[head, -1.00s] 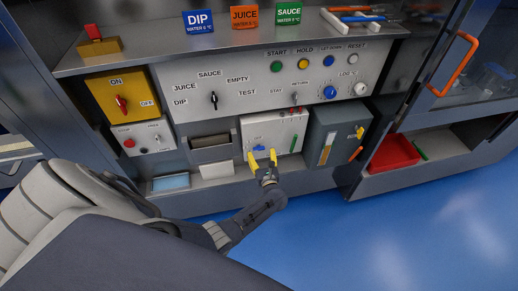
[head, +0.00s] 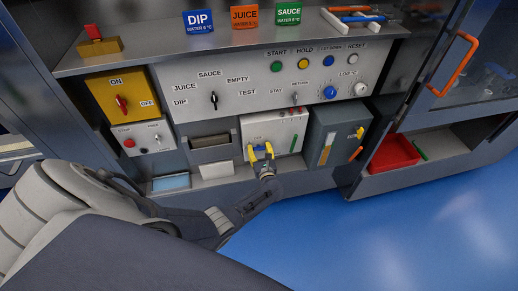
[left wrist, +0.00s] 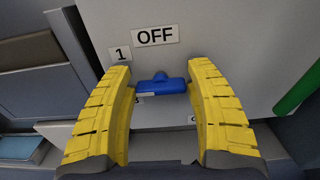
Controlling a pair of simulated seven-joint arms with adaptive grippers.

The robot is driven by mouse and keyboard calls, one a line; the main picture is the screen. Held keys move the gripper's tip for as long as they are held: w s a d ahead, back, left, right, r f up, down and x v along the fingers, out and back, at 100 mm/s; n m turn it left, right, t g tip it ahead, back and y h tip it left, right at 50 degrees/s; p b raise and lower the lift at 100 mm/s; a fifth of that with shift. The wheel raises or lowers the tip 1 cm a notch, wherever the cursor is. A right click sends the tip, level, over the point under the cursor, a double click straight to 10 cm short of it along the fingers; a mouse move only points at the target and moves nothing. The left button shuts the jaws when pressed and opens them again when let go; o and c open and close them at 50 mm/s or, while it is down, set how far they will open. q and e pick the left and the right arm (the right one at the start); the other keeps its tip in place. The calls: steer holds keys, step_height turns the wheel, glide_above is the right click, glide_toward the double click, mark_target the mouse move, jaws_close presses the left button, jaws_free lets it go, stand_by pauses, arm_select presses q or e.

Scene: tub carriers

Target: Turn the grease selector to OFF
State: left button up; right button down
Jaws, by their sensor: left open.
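The grease selector is a blue knob (left wrist: 160,84) on a white panel (head: 285,121), in the lower middle of the head view. In the left wrist view its wide bar lies nearly level, with a short stub pointing up towards the OFF label (left wrist: 155,36). A "1" label (left wrist: 120,54) is at the upper left, and other labels below are partly hidden. My left gripper (head: 261,151) is open, its yellow fingers on either side of the knob. My right gripper is not in view.
A green bar (left wrist: 297,90) is on the panel right of the knob. A grey box with a yellow handle (head: 359,132) stands to the right. A recessed slot (head: 210,148) is at the left. The blue floor (head: 400,230) in front is clear.

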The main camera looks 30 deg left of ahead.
arm_select(q)
steer(key=c, duration=1)
steer(key=shift+w, duration=0.1)
jaws_close()
